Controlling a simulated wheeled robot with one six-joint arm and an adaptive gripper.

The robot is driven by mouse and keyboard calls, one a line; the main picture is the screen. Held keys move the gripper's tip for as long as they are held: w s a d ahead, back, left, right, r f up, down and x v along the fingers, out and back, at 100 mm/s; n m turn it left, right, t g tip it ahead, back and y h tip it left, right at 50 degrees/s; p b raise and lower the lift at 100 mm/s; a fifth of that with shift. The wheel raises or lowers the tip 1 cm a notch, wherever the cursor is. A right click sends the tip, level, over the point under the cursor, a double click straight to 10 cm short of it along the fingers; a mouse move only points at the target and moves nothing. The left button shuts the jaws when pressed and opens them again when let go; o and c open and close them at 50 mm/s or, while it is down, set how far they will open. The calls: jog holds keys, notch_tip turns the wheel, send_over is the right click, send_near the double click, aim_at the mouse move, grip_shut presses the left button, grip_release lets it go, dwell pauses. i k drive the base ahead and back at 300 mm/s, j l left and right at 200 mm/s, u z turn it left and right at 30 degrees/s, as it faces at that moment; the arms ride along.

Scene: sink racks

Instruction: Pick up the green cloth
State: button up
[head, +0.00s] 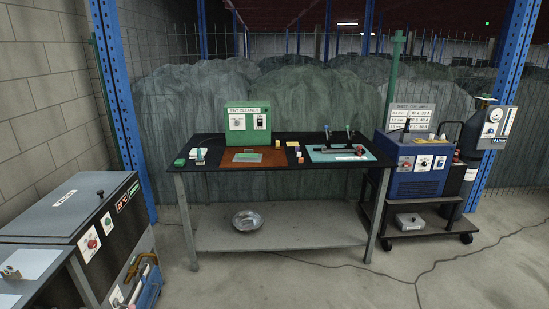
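I cannot pick out a green cloth with certainty. A small green item (180,162) lies at the left end of the black-topped workbench (290,138); it is too small to tell whether it is cloth. A green box (247,123) with a white label and dials stands at the back of the bench top. Large grey-green draped sheets (300,100) cover bulky shapes behind the bench. My gripper is not in view.
A brown mat (229,159) and a teal board (322,156) lie on the bench. A metal bowl (248,219) is on the lower shelf. A blue machine (412,172) on a cart stands right, a grey cabinet (65,212) left. The floor in front is mostly clear, with cables.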

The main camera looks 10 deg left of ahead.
aim_at(180, 162)
jog(key=i, duration=1.75)
jog(key=i+u, duration=0.15)
jog(key=i, duration=0.6)
jog(key=i+l+u, duration=0.1)
jog(key=i+l, duration=0.15)
jog(key=i, duration=0.55)
jog(key=u, duration=2.3)
jog(key=i+l, duration=0.05)
jog(key=l, duration=0.05)
